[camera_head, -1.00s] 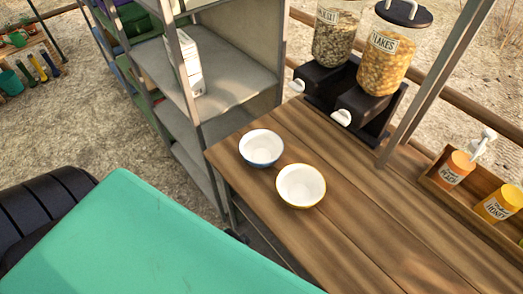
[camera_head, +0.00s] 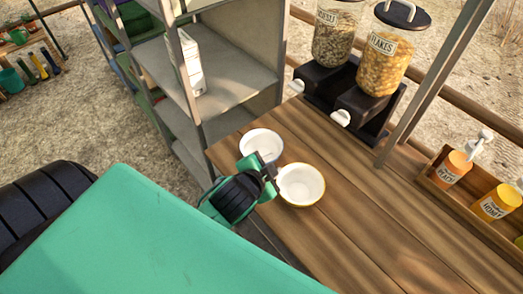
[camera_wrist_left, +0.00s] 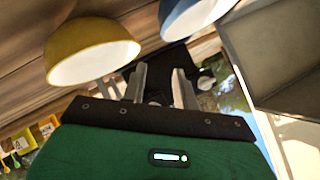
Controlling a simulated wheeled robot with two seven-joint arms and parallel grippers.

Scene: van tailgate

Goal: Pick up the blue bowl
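The blue bowl (camera_head: 262,143), white inside, stands on the wooden table near its left corner. My left gripper (camera_head: 267,172) is in front of it in the head view and covers its lower edge. In the left wrist view the blue bowl (camera_wrist_left: 196,17) is at the top, beyond the fingers. The two fingers of my left gripper (camera_wrist_left: 160,78) are apart with nothing between them. I cannot tell whether the gripper touches the bowl. My right gripper is in neither view.
A yellow bowl (camera_head: 302,186) stands close beside the blue one, right next to my left gripper. Cereal dispensers (camera_head: 355,80) stand at the back. A shelf unit (camera_head: 225,85) is left of the table. A bottle tray (camera_head: 477,215) is at the right.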

